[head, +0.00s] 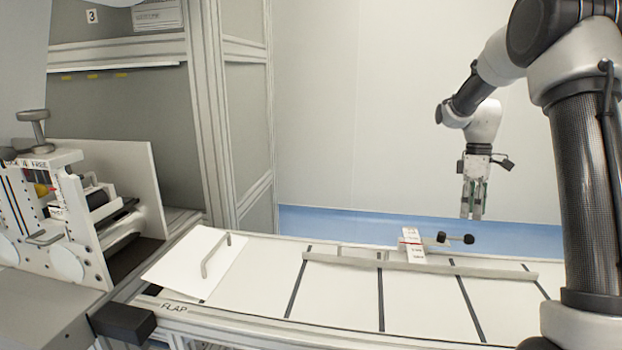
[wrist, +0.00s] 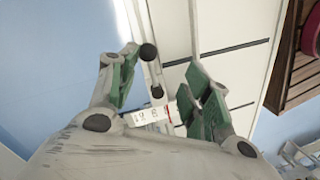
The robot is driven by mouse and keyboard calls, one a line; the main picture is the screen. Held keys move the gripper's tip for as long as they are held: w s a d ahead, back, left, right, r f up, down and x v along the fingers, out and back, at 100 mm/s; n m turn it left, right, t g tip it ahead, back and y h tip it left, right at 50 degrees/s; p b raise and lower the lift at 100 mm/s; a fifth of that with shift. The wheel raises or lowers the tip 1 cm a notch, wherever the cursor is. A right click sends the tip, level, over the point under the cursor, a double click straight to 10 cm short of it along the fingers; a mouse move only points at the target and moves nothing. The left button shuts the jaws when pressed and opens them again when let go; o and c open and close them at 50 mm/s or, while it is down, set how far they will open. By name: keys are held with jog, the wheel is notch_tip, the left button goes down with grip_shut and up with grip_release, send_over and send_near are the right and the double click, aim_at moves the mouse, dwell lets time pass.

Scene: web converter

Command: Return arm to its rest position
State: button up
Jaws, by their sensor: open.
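My arm (head: 590,190) rises at the right of the head view and reaches over toward the back. My gripper (head: 473,200) hangs fingers down above the far side of the white worktable (head: 340,300). In the wrist view my gripper (wrist: 158,92) has its green-padded fingers spread apart, with nothing held between them. Beyond the fingers is a white labelled block with a black-knobbed handle (head: 455,239). The block also shows in the wrist view (wrist: 150,116). The gripper is above the block and apart from it in the head view.
A long grey bar (head: 480,269) lies across the worktable. A white flap with a handle (head: 195,262) is at its left end. A machine (head: 60,205) stands at the far left beside a grey frame (head: 205,110). A wooden slatted pallet (wrist: 292,75) shows at right in the wrist view.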

jog(key=s+a+r+m+t, duration=0.2)
jog(key=s+r+m, duration=0.1)
jog(key=s, duration=0.7)
jog(key=s+a+r+m+t, duration=0.2)
jog(key=s+a+r+m, duration=0.1)
jog(key=s, duration=0.7)
jog(key=s+a+r+m+t, duration=0.2)
jog(key=s+r+m, duration=0.1)
jog(key=s, duration=0.7)
jog(key=shift+a+r+m+t, duration=0.15)
jog(key=shift+r+m+t, duration=0.15)
jog(key=shift+m, duration=0.3)
